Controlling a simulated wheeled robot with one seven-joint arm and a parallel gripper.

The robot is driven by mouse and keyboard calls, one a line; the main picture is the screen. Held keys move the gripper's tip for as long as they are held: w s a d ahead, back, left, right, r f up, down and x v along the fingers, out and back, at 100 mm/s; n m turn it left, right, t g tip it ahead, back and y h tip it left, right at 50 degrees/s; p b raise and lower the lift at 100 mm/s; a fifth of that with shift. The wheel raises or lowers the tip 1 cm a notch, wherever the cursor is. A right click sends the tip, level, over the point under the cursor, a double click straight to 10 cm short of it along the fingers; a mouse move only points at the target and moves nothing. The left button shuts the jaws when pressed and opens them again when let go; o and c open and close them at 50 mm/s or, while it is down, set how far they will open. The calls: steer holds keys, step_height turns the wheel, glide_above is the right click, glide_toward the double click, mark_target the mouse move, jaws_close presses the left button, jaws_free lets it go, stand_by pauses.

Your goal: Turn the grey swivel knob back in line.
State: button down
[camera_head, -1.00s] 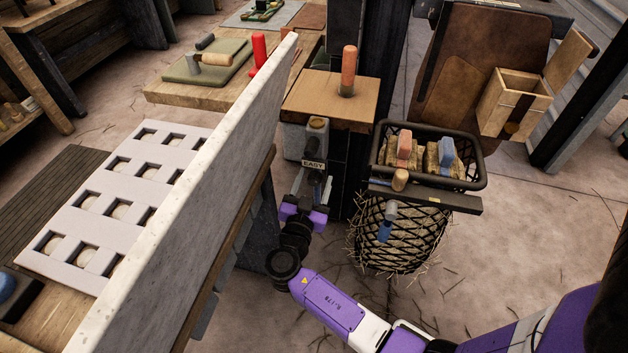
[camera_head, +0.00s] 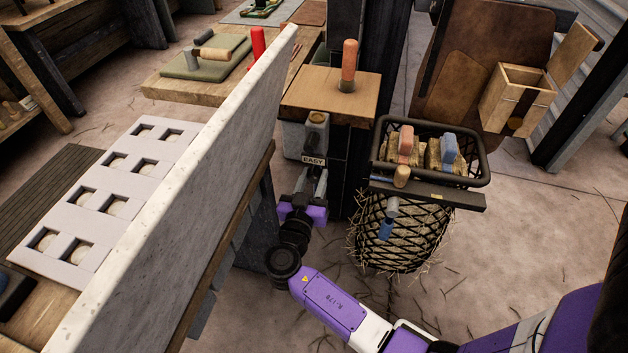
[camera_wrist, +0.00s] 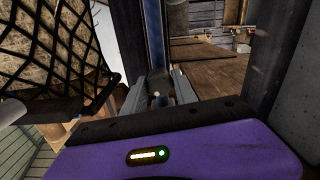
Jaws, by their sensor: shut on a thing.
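The grey swivel knob (camera_head: 316,138) stands on the near side of the dark post, just below the small wooden shelf, with an "EASY" label (camera_head: 313,160) by it. My gripper (camera_head: 312,178) reaches up to it from below, and its fingers are shut on the knob. The fingers hide much of the knob's lower part. In the wrist view my gripper (camera_wrist: 158,92) shows two grey fingers with a small dark piece between them. I cannot tell exactly how far the knob is turned.
The tall pale panel (camera_head: 190,190) stands close on the left of my arm. A black basket (camera_head: 430,180) with hay net and brushes hangs to the right. The wooden shelf (camera_head: 300,98) with an orange-handled tool (camera_head: 348,65) is above.

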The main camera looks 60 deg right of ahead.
steer(key=shift+n, duration=0.6)
steer(key=c, duration=1)
jaws_free()
steer(key=shift+o, duration=0.2)
steer(key=v, duration=0.8)
